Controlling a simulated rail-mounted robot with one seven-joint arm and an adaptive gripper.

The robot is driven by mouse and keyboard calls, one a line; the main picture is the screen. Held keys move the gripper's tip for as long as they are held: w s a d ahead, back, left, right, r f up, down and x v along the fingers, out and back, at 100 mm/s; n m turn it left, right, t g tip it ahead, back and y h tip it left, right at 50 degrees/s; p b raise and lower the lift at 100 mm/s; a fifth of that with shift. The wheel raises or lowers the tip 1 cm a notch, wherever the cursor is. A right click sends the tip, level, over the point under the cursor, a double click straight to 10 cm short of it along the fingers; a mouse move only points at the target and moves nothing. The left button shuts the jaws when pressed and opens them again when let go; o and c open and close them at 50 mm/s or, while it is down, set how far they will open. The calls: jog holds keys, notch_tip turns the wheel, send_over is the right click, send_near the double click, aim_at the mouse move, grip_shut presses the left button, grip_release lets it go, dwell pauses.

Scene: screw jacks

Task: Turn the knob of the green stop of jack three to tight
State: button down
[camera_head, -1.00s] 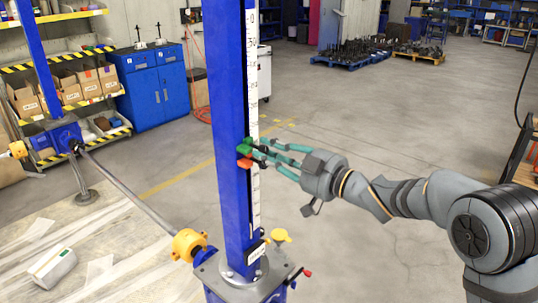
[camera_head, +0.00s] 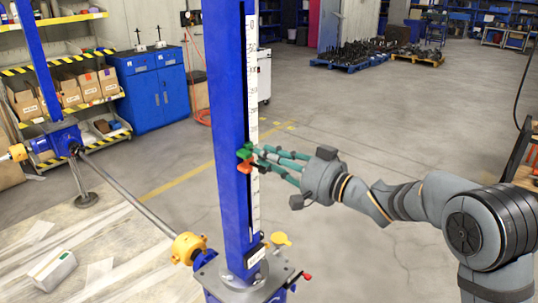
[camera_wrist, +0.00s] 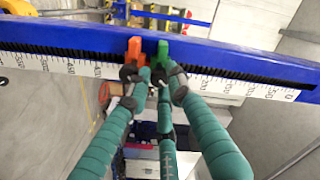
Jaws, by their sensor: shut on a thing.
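The green stop (camera_head: 244,153) sits on the blue column (camera_head: 231,120) beside its white scale, just above the orange stop (camera_head: 244,167). In the wrist view the green stop (camera_wrist: 163,50) is right of the orange stop (camera_wrist: 134,50), close beside it. My gripper (camera_head: 259,155) reaches in from the right with its teal fingers at the green stop. In the wrist view my gripper (camera_wrist: 162,78) is shut on the dark knob in front of the green stop. The fingertips largely hide this knob, so its turn angle cannot be read. The orange stop's dark knob (camera_wrist: 128,73) is close beside a finger.
A yellow cap (camera_head: 281,239) and a red-tipped lever (camera_head: 305,277) stand at the column's foot. A shaft (camera_head: 130,203) runs left to another blue jack (camera_head: 55,138). Blue cabinets (camera_head: 155,90) stand behind.

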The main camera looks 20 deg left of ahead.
jog(key=shift+w+d+r+m+p, duration=0.1)
jog(key=shift+m+p, duration=0.2)
jog(key=shift+m, duration=1.4)
jog(key=shift+a+r+m+p, duration=0.1)
jog(key=shift+m+p, duration=0.2)
jog(key=shift+m, duration=1.4)
jog(key=shift+w+d+r+m+p, duration=0.1)
jog(key=shift+m+p, duration=0.2)
jog(key=shift+m, duration=1.4)
jog(key=c, duration=1.8)
grip_release()
jog(key=shift+f, duration=0.1)
jog(key=shift+o, duration=1.1)
jog(key=shift+s+f, duration=0.1)
jog(key=shift+f, duration=0.1)
